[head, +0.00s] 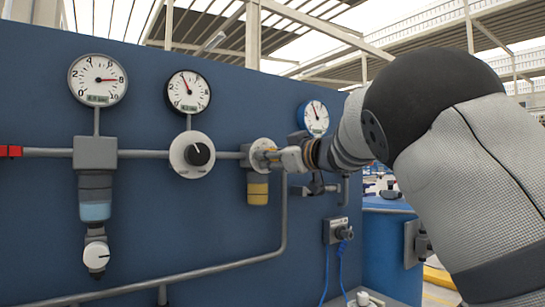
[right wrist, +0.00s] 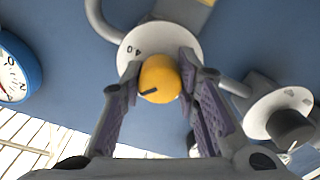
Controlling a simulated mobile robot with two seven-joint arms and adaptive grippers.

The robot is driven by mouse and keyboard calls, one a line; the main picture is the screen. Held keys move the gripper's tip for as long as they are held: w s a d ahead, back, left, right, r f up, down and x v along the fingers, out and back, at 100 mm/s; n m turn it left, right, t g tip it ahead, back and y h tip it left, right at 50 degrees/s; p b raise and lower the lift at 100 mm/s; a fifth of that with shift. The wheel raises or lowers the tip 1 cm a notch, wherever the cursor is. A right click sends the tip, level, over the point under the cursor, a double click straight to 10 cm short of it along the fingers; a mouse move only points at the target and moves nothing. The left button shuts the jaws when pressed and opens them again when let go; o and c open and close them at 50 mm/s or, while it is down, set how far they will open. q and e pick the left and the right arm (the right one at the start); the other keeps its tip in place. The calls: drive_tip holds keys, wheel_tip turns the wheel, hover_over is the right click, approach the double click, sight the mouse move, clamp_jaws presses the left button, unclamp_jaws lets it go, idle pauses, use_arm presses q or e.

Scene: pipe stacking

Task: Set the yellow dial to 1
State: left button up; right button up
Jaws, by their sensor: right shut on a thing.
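The yellow dial (right wrist: 159,78) sits in front of a round white plate (right wrist: 168,42) on the blue panel. My right gripper (right wrist: 160,72) has one finger on each side of it and is shut on it. A dark mark on the dial's face points to the lower left in the right wrist view. My left gripper is not in view.
A black knob (head: 198,154) on a white plate is left of the dial in the head view. White (head: 97,80), black (head: 188,91) and blue-rimmed (head: 314,117) gauges hang above. Grey pipes (head: 150,154) run along the panel. A small box (head: 337,231) with blue cables is lower right.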

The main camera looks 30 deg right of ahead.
drive_tip(key=n, duration=0.4)
drive_tip(key=shift+n, duration=0.3)
drive_tip(key=n, duration=0.9)
drive_tip(key=shift+n, duration=2.2)
drive_tip(key=o, duration=1.2)
drive_tip(key=shift+c, duration=0.2)
drive_tip(key=shift+s, duration=0.1)
